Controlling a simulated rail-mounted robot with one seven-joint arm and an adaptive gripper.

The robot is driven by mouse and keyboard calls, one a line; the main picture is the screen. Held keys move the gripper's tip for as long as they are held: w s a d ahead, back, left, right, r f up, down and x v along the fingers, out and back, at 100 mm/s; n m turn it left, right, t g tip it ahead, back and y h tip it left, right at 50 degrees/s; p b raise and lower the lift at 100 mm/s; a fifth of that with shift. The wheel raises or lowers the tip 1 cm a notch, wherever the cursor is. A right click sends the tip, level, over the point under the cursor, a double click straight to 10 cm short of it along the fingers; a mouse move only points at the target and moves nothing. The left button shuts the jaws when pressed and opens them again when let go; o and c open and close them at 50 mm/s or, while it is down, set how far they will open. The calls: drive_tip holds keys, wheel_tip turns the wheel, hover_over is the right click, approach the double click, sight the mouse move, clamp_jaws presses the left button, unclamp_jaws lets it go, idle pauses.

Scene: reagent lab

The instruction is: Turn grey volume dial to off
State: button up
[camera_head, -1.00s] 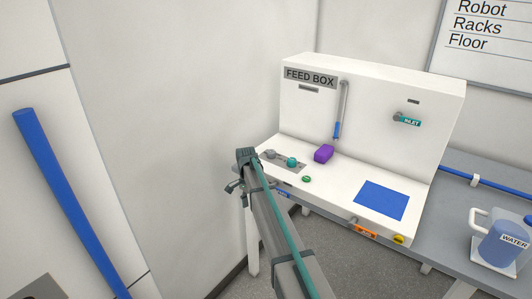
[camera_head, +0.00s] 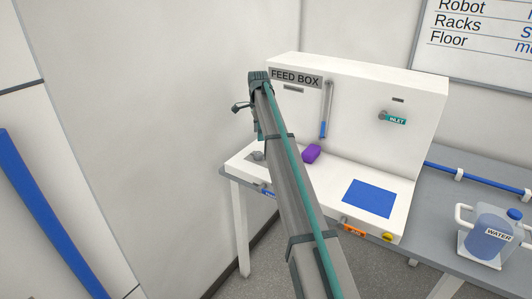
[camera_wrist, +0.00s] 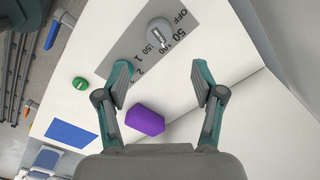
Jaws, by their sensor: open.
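The grey volume dial (camera_head: 257,156) is a small round knob on the left of the white FEED BOX's deck. In the wrist view the dial (camera_wrist: 158,34) sits on a grey plate (camera_wrist: 117,48) marked OFF, 50, 100 and 150. My gripper (camera_wrist: 161,78) is open and empty, with one finger on each side of the picture. The dial shows beyond the fingertips, roughly between them and apart from them. In the head view my gripper (camera_head: 243,106) is above the dial, partly hidden by my arm. My arm hides the teal knob there.
A purple block (camera_head: 311,153) stands on the deck right of my arm; it shows below the fingertips in the wrist view. A green button (camera_wrist: 80,83) and a blue pad (camera_head: 369,198) lie further along. The box's upright panel (camera_head: 357,113) rises behind. A water jug (camera_head: 490,235) stands at right.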

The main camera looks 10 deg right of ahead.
sight(258, 153)
wheel_tip(258, 153, down, 10)
drive_tip(key=p, duration=0.3)
drive_tip(key=shift+a+f, duration=0.15)
drive_tip(key=shift+c, duration=0.3)
drive_tip(key=c, duration=1.1)
